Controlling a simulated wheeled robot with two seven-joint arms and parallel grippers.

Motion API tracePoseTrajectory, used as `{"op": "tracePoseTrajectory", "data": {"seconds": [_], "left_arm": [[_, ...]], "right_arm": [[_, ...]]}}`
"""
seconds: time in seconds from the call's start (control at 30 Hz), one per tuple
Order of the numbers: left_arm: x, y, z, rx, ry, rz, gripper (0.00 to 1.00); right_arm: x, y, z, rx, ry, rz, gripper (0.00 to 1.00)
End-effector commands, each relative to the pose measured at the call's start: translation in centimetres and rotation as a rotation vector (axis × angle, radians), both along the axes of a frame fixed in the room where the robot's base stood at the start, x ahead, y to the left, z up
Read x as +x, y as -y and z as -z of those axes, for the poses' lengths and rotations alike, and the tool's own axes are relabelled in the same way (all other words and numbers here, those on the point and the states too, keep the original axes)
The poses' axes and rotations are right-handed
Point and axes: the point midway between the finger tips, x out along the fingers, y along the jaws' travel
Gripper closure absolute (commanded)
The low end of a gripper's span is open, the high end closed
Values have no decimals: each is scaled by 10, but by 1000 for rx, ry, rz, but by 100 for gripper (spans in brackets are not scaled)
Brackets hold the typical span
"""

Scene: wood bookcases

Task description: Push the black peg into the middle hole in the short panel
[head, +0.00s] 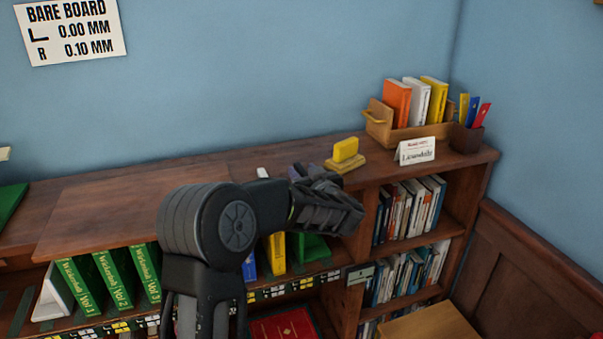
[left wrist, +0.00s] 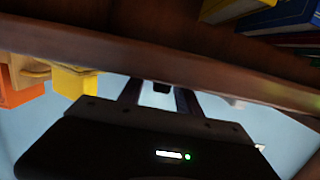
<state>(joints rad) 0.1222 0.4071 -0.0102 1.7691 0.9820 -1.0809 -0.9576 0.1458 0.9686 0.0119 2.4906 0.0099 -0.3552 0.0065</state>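My left gripper (head: 330,203) is over the front edge of the bookcase top, right of the middle in the head view. In the left wrist view its two fingers (left wrist: 160,97) stand apart, with a small dark piece (left wrist: 162,88) between them. I cannot tell whether this piece is the black peg or part of the gripper. The fingertips end at the wooden edge (left wrist: 230,80), and their ends are hidden. I cannot make out the short panel or its holes. My right gripper is not in view.
A yellow block (head: 345,150) on a wooden base stands behind the gripper. A wooden box (head: 380,127) of books, a white card (head: 415,151) and a pen cup (head: 466,138) stand at the right end.

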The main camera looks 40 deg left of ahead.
Motion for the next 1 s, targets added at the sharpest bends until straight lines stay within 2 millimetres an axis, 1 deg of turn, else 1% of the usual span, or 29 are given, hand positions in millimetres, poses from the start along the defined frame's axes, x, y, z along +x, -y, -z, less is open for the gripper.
{"op": "tracePoseTrajectory", "data": {"seconds": [0.03,0.07,0.47,0.9,1.0], "left_arm": [[0,0,0,0,0,0,65],[0,0,0,0,0,0,67],[0,0,0,0,0,0,100],[0,0,0,0,0,0,100],[0,0,-3,0,1,0,100]], "right_arm": [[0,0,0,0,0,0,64],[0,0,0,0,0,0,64],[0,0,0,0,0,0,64],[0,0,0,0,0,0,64],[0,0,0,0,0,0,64]]}}
